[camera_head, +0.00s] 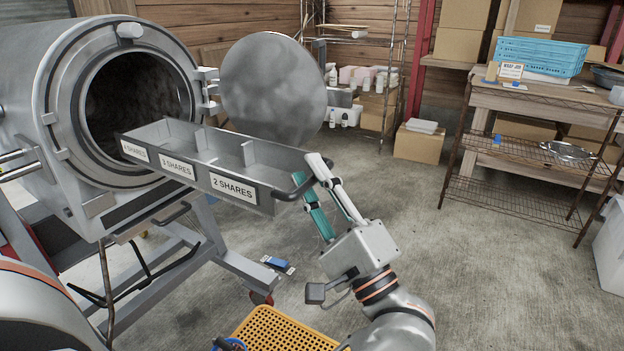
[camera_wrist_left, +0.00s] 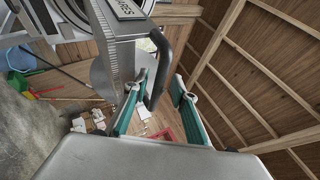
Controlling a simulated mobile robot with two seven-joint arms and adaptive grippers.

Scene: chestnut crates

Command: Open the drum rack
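The drum (camera_head: 55,95) is a grey metal cylinder with a dark round mouth, and its round door (camera_head: 274,88) stands swung open to the right. The rack (camera_head: 230,190), a long metal tray with dividers and share labels, sticks far out of the mouth; its inner end is still near the opening. A dark bar handle (camera_head: 296,190) is on its outer end. My left gripper (camera_head: 314,180) is at this handle with its fingers apart. In the left wrist view the handle (camera_wrist_left: 158,65) shows between the spread fingers (camera_wrist_left: 160,88). My right gripper is not in view.
A yellow perforated crate (camera_head: 285,330) is on the floor below my left gripper. The drum's metal stand (camera_head: 235,265) has a caster. A wire-shelved bench (camera_head: 530,150) with a blue basket (camera_head: 540,55) stands at the right. The concrete floor between is mostly clear.

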